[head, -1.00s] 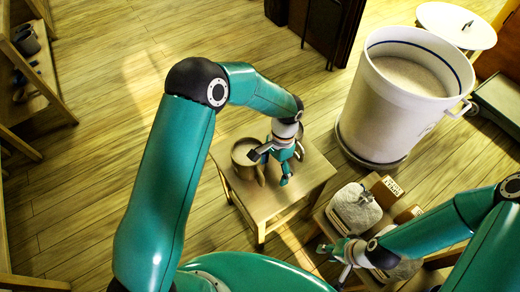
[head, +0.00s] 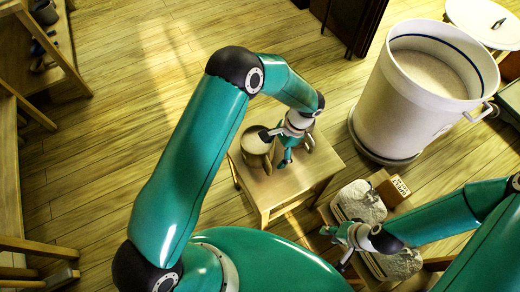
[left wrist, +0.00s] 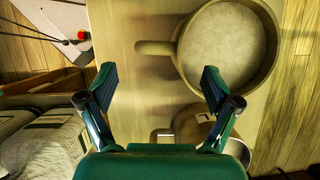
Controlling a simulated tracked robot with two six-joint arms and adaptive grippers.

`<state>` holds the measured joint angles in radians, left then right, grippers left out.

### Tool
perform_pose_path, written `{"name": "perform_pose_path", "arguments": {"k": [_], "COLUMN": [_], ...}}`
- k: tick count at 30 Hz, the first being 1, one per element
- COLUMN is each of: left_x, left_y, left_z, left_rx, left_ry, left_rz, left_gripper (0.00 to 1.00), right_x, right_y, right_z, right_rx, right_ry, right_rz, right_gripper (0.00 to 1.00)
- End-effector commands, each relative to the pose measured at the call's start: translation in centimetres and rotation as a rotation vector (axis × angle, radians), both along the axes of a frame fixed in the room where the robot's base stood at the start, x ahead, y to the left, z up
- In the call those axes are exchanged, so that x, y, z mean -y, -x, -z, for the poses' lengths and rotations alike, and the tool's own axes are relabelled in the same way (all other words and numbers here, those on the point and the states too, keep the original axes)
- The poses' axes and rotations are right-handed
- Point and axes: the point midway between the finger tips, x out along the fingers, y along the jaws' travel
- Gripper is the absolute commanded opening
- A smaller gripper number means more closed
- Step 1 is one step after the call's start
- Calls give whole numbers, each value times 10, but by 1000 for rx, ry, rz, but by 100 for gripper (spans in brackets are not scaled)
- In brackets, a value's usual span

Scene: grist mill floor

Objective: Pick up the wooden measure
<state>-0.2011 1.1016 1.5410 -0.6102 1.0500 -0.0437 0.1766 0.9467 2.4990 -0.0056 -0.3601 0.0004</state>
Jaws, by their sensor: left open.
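The wooden measure (head: 257,148) is a round tub with pale contents, standing upright on a small wooden table (head: 268,203). In the left wrist view the measure (left wrist: 271,75) is at upper right, its stubby handle (left wrist: 155,47) pointing left. My left gripper (head: 276,148) is open above the table, just right of the measure and partly covering it. In the left wrist view its empty fingers (left wrist: 158,85) are spread, with the handle showing beyond the gap. My right gripper (head: 336,247) is apart from the measure, with its fingers spread near the sacks.
A metal vessel (left wrist: 163,136) sits on the table close to the measure. A large white bin (head: 410,105) stands behind right. A shelf (head: 60,62) is at far left; floor between is clear.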

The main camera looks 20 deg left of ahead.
Motion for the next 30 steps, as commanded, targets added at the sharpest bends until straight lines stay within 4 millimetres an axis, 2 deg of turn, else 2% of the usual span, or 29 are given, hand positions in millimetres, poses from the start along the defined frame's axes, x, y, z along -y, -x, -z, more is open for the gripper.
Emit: {"name": "perform_pose_path", "arguments": {"k": [5,15,23,26,30], "left_x": [-2,-11,-12,-12,-12], "left_y": [3,16,16,16,16], "left_z": [8,48,52,52,52], "left_rx": [0,-1,2,2,2], "left_ry": [0,2,4,3,3], "left_rz": [1,0,1,0,0], "left_gripper": [89,89,89,76,53], "right_x": [0,0,0,0,0], "right_y": [0,0,0,0,0], "right_z": [-4,-18,-17,-17,-17], "right_rx": [0,0,0,0,0], "right_ry": [0,0,0,0,0], "right_rz": [0,0,0,0,0], "right_gripper": [36,36,36,36,36]}}
